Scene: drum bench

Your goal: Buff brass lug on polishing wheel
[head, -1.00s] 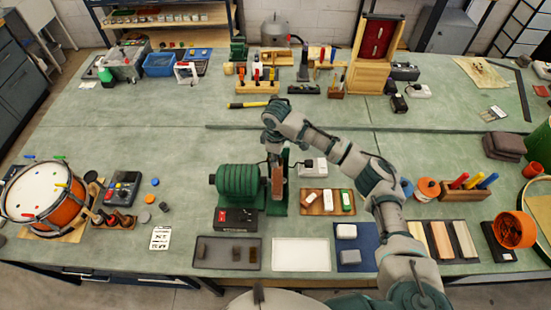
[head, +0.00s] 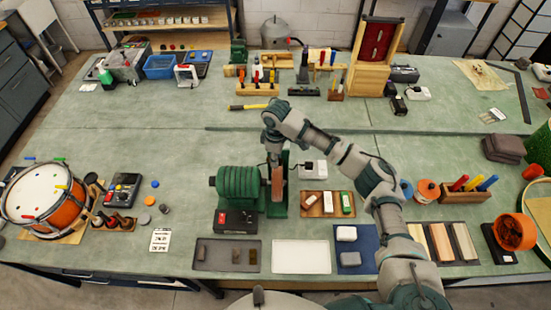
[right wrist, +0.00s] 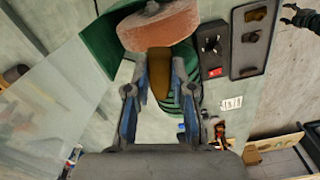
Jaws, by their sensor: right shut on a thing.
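The polishing wheel (head: 278,185) is a reddish-tan disc on the right side of the green ribbed motor (head: 238,182). My right gripper (head: 274,160) is just behind the wheel, on its far side, pointing down. In the right wrist view its blue-and-grey fingers (right wrist: 158,98) are shut on the brass lug (right wrist: 160,73), a brown-gold piece. The lug's end meets the edge of the wheel (right wrist: 158,27) in that view; whether they touch I cannot tell. A dark claw at the upper right of that view looks like my left gripper (right wrist: 301,17); its opening is unclear.
A dark tray (head: 217,264) with several small pieces and a white tray (head: 301,257) lie at the front. A switch box (head: 236,221) sits before the motor. A wooden tray of bars (head: 327,211) is right of the wheel.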

